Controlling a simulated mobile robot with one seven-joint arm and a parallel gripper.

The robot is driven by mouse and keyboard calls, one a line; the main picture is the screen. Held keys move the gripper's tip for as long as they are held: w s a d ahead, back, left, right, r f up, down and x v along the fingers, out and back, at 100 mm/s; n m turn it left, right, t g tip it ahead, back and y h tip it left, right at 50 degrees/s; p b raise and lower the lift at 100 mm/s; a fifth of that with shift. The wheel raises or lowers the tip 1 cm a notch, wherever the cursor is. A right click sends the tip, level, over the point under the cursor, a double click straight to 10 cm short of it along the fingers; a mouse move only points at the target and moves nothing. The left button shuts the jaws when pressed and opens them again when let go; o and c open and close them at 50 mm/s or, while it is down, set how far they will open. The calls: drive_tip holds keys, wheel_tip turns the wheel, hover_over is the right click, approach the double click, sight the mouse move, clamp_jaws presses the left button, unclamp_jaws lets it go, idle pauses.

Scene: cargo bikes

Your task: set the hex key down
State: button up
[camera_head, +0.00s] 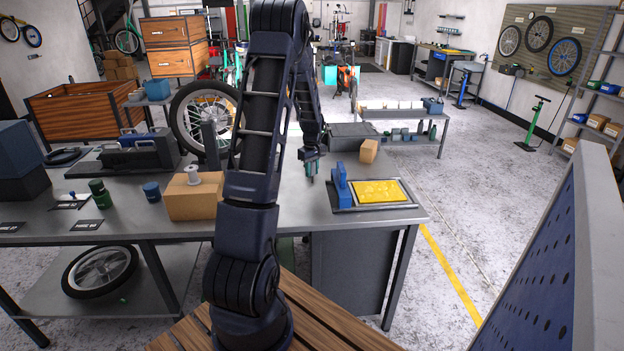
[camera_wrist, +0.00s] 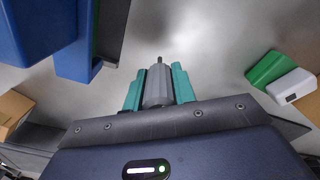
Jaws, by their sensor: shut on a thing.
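My gripper (camera_head: 311,172) is low over the grey workbench (camera_head: 300,215), left of a blue upright stand (camera_head: 343,187). In the wrist view its teal fingers (camera_wrist: 158,88) are shut on the hex key (camera_wrist: 158,85), seen as a grey faceted handle with a thin dark tip pointing away from me. In the head view the hex key is too small and hidden to make out. The bench's bare metal surface lies beyond the tip; I cannot tell whether the key touches it.
A yellow-filled tray (camera_head: 383,192) lies right of the blue stand. A small cardboard box (camera_head: 369,151) stands behind. A green and white object (camera_wrist: 270,68) lies on the bench in the wrist view. A larger cardboard box (camera_head: 194,197) carries a spool. Bare bench lies around my gripper.

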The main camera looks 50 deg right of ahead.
drive_tip(key=shift+f, duration=1.95)
drive_tip(key=shift+f, duration=0.15)
drive_tip(key=o, duration=1)
